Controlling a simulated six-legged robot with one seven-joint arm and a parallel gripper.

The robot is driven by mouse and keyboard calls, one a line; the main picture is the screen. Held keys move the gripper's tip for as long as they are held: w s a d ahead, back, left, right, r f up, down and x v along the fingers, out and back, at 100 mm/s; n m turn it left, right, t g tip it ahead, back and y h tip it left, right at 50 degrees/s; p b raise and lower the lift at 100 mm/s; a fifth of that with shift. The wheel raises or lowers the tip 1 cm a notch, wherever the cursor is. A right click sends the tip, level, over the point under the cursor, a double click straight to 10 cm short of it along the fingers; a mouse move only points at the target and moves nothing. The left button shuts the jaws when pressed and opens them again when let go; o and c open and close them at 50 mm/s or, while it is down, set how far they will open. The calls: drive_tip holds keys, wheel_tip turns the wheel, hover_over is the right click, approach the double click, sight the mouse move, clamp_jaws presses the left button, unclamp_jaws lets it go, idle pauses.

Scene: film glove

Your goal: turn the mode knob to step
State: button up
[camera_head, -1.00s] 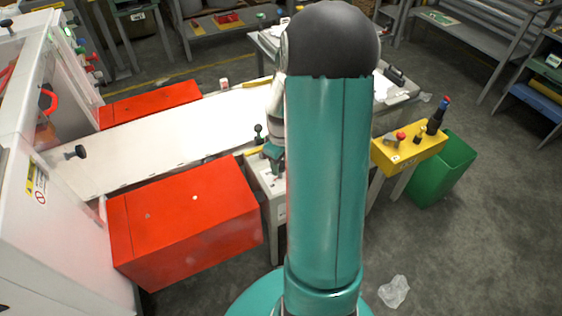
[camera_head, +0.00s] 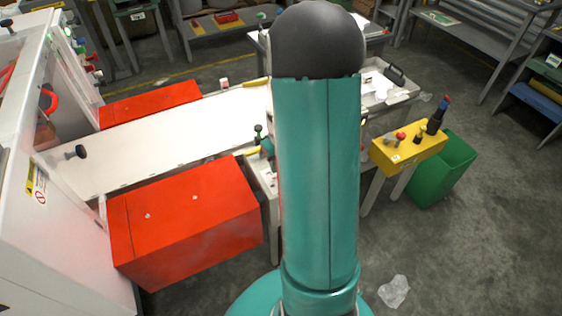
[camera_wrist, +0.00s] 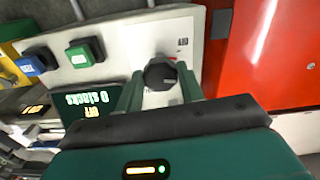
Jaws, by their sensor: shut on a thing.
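The mode knob (camera_wrist: 158,72) is black and faceted, and sits on a pale control panel (camera_wrist: 122,47) in the wrist view. My gripper (camera_wrist: 162,85) has its two green fingers on either side of the knob and is shut on it. Small marks beside the knob are too small to read, so its setting cannot be told. In the head view my own arm hides the knob and most of the gripper; part of the pale panel box (camera_head: 262,180) shows to the arm's left.
A red cabinet (camera_wrist: 270,50) stands close on the right. In the head view, a yellow box (camera_head: 405,152) with controls and a green bin (camera_head: 440,172) stand to the right.

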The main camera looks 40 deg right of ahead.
drive_tip(key=m, duration=0.4)
drive_tip(key=shift+w+a+m, duration=0.1)
drive_tip(key=shift+m, duration=1.6)
drive_tip(key=o, duration=1)
wheel_tip(320, 180, up, 14)
drive_tip(key=shift+f, duration=0.1)
